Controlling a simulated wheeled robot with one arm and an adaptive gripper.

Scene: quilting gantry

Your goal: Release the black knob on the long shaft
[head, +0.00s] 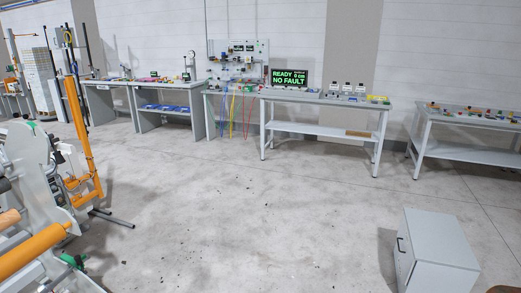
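A light grey machine frame (38,160) stands at the left edge, cut off by the picture. A long orange roller (32,252) runs across its lower part. A small dark part (4,184) shows at the very left edge beside the frame; I cannot tell whether it is the black knob. No long shaft with a clear black knob can be made out. My gripper is not in view.
An orange upright (82,140) with a dark foot bar stands behind the machine. A grey cabinet (425,240) stands at the lower right. Benches line the wall; a screen (289,77) there reads "READY" and "NO FAULT". The middle floor is clear.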

